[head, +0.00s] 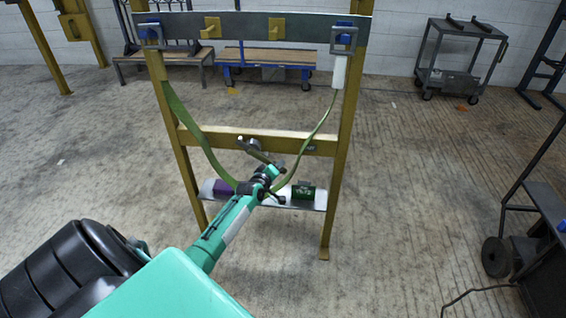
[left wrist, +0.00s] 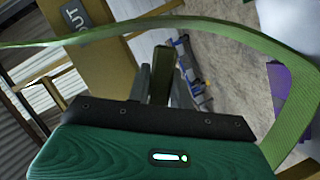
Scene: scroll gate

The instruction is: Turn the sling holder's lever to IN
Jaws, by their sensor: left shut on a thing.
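The yellow frame (head: 339,178) stands ahead of me with a lever (head: 262,155) on its middle crossbar. The lever slants down to the right from its pivot. My left gripper (head: 276,172) is at the lever's lower end. In the left wrist view, my left gripper (left wrist: 163,82) is shut on an olive bar, which looks like the lever handle (left wrist: 162,62). A plate reading "UT" (left wrist: 86,17), partly cut off, shows at top left. A green sling (head: 194,128) hangs in a loop from both sides of the top bar; its bottom is partly hidden by my arm. My right gripper is not in view.
A shelf (head: 320,200) below the lever holds a purple block (head: 224,188) and a green box (head: 303,191). In the left wrist view, the sling (left wrist: 225,25) curves close around my gripper.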

